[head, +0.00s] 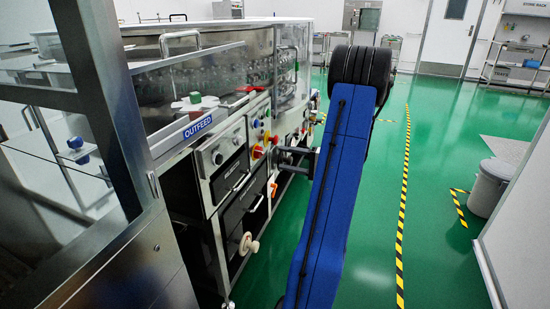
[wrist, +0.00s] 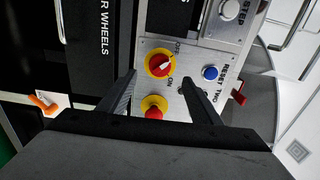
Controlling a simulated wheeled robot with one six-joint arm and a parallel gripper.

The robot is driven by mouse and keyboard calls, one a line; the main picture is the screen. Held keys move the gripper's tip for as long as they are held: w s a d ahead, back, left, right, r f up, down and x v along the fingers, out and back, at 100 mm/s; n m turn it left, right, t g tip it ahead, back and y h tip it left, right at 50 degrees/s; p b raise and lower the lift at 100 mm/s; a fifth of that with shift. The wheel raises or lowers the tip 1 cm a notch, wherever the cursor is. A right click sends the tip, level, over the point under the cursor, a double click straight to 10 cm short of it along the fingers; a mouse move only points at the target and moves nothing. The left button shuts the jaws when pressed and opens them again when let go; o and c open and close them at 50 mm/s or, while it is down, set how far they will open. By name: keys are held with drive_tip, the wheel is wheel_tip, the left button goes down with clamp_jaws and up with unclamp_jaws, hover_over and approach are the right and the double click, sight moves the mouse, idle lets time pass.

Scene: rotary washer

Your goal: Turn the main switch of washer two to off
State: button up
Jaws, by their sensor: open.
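In the wrist view a red rotary switch (wrist: 160,65) on a round yellow plate sits on a grey panel (wrist: 188,62), with OFF and ON lettered beside it. Its pale handle mark lies slanted; I cannot tell for sure which label it points to. My gripper (wrist: 160,88) is open and empty, its two dark fingers on either side of the space below the switch. The fingers appear apart from the switch. In the head view my gripper (head: 283,160) is beside the washer's front panel, partly hidden by my blue arm.
A red mushroom button (wrist: 154,110) on yellow sits below the switch, between the fingers. A blue reset button (wrist: 210,73) is to the right, near the right finger. The washer (head: 228,165) fills the left of the head view; green floor (head: 360,220) lies open to the right.

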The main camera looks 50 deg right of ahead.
drive_tip(key=v, duration=0.7)
drive_tip(key=shift+s, duration=0.4)
drive_tip(key=shift+d, duration=0.15)
drive_tip(key=w+a+r+n+g+y, duration=0.1)
drive_tip(key=w+a+r+n+g, duration=0.3)
drive_tip(key=a, duration=1.1)
drive_tip(key=a+r+n+g+y, duration=0.15)
drive_tip(key=a+g, duration=0.55)
drive_tip(key=a, duration=0.9)
drive_tip(key=s+a+n+g+h, duration=0.35)
drive_tip(key=s+a, duration=0.35)
drive_tip(key=a, duration=0.5)
drive_tip(key=s+a+r+n+t+h, duration=0.2)
drive_tip(key=s+a+n+h, duration=0.2)
drive_tip(key=s, duration=0.6)
drive_tip(key=shift+s+t+h, duration=0.2)
drive_tip(key=shift+t+h, duration=0.15)
drive_tip(key=shift+h, duration=0.65)
